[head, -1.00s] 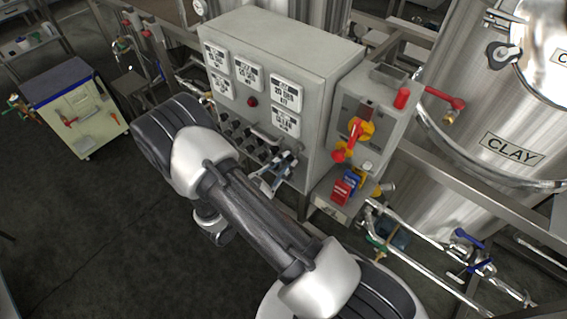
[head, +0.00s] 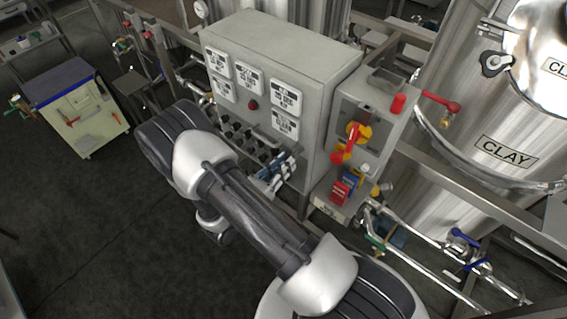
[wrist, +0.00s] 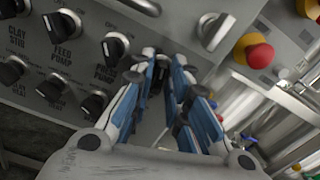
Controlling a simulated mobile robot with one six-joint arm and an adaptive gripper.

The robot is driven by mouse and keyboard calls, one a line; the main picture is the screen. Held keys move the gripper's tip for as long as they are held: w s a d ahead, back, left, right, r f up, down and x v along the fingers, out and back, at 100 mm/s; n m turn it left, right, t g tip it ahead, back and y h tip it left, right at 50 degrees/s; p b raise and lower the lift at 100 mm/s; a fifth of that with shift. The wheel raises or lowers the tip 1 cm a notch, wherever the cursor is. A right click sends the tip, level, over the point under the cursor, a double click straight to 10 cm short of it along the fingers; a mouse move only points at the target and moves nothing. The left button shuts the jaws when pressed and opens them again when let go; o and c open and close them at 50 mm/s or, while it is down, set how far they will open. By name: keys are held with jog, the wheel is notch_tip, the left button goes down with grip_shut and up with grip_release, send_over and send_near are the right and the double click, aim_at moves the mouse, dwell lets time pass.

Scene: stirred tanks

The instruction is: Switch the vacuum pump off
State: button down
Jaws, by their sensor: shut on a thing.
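A grey control box (head: 300,45) carries rows of black rotary knobs (head: 238,134) on its front face. My gripper (head: 284,166) is at the lower right of these rows, against the panel. In the wrist view its blue-padded fingers (wrist: 163,76) are closed around a dark knob (wrist: 157,79), mostly hidden between them. That knob's label is hidden, so I cannot read whether it is the vacuum pump's. Free knobs stand to the left, with labels such as "FEED PUMP" (wrist: 60,57).
A silver handle (wrist: 216,31) is just right of the fingers. A red emergency button (wrist: 259,55) on yellow is further right. Beside the box is a switch unit with a red and yellow rotary handle (head: 351,142). A steel tank marked "CLAY" (head: 508,152) stands at right.

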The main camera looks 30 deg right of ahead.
jog(key=shift+n+p, duration=0.3)
jog(key=shift+n, duration=1.2)
jog(key=c, duration=1.7)
grip_release()
jog(key=shift+a, duration=0.1)
jog(key=v, duration=1.1)
jog(key=shift+s+a, duration=0.15)
jog(key=shift+a, duration=0.25)
